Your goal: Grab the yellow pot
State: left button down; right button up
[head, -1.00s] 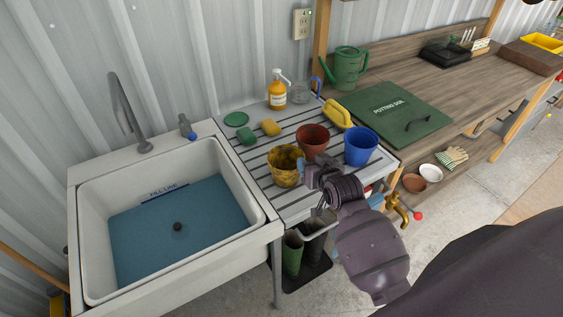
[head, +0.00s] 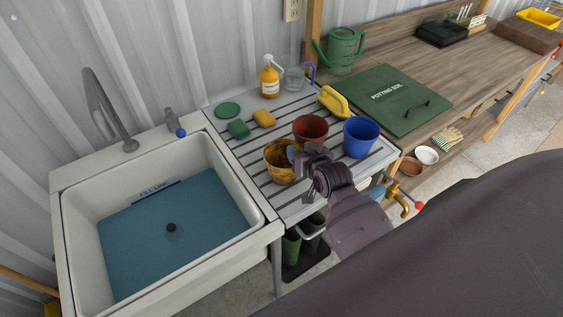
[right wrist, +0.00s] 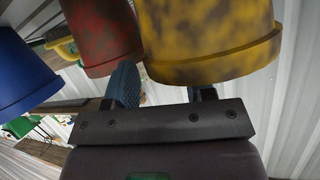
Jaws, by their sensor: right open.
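The yellow pot (head: 279,172), mottled with dark stains, stands upright on the slatted grey drainboard (head: 245,158) beside the sink. My right gripper (head: 299,155) is open at the pot's right side, with a blue fingertip pad over its rim. In the right wrist view, the yellow pot (right wrist: 210,40) is close in front of the right gripper (right wrist: 165,88). One finger shows between it and the red pot; the other is partly hidden behind the yellow rim. Whether the fingers touch the pot is unclear. My left gripper is not in view.
A red pot (head: 310,129) and a blue pot (head: 361,138) stand close by on the right. The water-filled sink (head: 190,230) is at left.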

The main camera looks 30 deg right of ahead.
jog(key=shift+s, duration=0.15)
jog(key=shift+c, duration=0.7)
grip_shut()
jog(key=shift+r, duration=0.1)
